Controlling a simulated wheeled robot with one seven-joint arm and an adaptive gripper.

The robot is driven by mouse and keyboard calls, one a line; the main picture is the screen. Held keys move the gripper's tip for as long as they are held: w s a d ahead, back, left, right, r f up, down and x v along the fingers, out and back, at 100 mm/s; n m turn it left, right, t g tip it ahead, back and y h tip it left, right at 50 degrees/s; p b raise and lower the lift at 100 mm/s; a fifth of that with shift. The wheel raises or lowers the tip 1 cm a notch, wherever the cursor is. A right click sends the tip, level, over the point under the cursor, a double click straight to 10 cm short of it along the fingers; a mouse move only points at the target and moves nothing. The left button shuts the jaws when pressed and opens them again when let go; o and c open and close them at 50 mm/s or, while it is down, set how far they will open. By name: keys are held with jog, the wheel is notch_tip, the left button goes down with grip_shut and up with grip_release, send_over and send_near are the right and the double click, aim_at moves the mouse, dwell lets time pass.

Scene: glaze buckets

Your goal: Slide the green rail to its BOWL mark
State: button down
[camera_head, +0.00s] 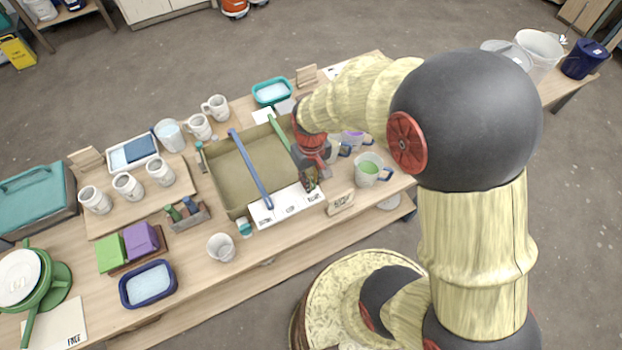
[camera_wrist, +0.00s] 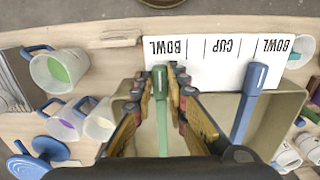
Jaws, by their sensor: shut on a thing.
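The green rail (camera_head: 278,131) lies across the tan tray (camera_head: 222,188), toward its right side. My gripper (camera_head: 311,180) is low over the tray's near right part and hides the rail's near end. In the wrist view my gripper (camera_wrist: 161,85) is shut on the green rail (camera_wrist: 161,125), with a finger on each side. A white card (camera_wrist: 215,62) along the tray edge carries BOWL, CUP and BOWL marks. The green rail's end points at the left BOWL mark in that view. The blue rail (camera_head: 250,168) also spans the tray; its end (camera_wrist: 256,78) is nearer the other BOWL mark.
Mugs, including one with green contents (camera_head: 368,168), stand close right of my gripper. White cups (camera_head: 160,172) and a white-and-blue tray (camera_head: 133,152) stand left of the tan tray. A teal-rimmed basin (camera_head: 271,92) is behind it. A white cup (camera_head: 221,247) stands in front.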

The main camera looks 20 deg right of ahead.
aim_at(300, 192)
jog(key=shift+s+a, duration=0.1)
jog(key=shift+a, duration=1.75)
jog(key=c, duration=1.9)
grip_release()
jog(key=shift+o, duration=0.7)
jog(key=shift+r, duration=0.15)
notch_tip(300, 192, up, 12)
